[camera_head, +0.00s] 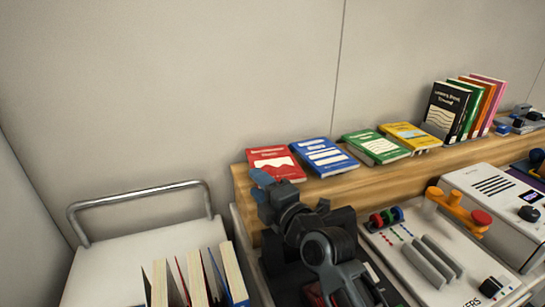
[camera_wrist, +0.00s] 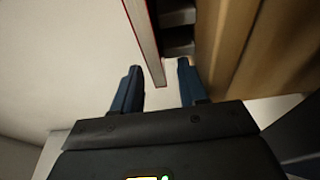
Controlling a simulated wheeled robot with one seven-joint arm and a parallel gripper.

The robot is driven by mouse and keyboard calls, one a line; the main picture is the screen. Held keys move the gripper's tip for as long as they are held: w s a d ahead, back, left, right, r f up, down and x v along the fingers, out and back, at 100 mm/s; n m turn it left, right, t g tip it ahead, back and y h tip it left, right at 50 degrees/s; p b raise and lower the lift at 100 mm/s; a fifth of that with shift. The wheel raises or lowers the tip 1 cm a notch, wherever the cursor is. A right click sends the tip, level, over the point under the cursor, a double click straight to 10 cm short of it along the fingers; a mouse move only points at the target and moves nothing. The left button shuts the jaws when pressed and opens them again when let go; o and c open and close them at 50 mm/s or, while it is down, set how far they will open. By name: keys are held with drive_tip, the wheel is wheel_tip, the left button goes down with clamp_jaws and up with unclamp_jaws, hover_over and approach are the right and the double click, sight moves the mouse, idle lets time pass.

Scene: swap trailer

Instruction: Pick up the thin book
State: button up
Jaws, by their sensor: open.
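A red book (camera_head: 276,164) lies flat at the left end of the wooden ledge, its front edge close to my gripper (camera_head: 262,184). Blue (camera_head: 323,157), green (camera_head: 376,147) and yellow (camera_head: 410,136) books lie flat to its right. Which one is the thin book I cannot tell for sure. In the wrist view, a red-edged book (camera_wrist: 145,38) shows as a narrow strip, its lower end near the gap between my fingertips (camera_wrist: 159,70). My gripper is open, with nothing held; contact with the book is not visible.
Several upright books (camera_head: 462,108) stand at the ledge's (camera_head: 240,188) right. A white cart (camera_head: 130,268) with a metal rail and upright books is at lower left. White devices with knobs (camera_head: 425,265) fill the lower right. The wall rises behind the ledge.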

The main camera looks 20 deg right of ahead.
drive_tip(key=shift+w+a, duration=0.1)
drive_tip(key=shift+w, duration=0.35)
clamp_jaws()
